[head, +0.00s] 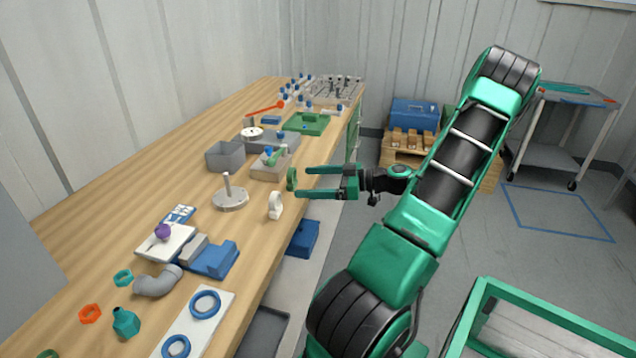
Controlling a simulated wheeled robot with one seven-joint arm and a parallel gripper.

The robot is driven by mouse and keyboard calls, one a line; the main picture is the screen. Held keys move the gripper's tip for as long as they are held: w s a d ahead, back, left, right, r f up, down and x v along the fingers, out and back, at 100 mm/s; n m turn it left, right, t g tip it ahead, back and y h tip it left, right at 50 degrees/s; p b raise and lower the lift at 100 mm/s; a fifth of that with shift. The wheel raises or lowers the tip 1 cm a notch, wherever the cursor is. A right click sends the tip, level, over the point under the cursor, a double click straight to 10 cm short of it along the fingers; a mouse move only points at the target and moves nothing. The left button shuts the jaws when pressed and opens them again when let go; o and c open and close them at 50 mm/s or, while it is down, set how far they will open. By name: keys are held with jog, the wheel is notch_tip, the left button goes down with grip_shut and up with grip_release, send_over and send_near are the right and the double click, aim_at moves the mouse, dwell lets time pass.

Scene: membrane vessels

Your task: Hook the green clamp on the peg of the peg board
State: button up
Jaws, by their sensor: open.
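A small green ring-shaped piece (291,179), which looks like the green clamp, stands upright near the right edge of the wooden bench. My gripper (303,182) is open and points left, its two green fingers apart. The fingertips are close to the right side of the green piece. Nothing shows between the fingers, and I cannot tell if they touch it. I cannot tell for sure which thing is the peg board. A plate with several upright pegs and blue knobs (336,91) stands at the far end of the bench.
A white ring-shaped piece (275,205) stands near the bench edge, in front of the green one. A round metal base with an upright post (230,197), a grey open bin (226,156) and a block with a green lever (270,165) stand close by. A blue bin (302,238) sits below the edge.

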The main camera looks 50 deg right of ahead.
aim_at(295, 182)
jog(key=shift+x, duration=2.4)
jog(key=c, duration=1.9)
jog(key=shift+r, duration=3)
jog(key=shift+c, duration=0.2)
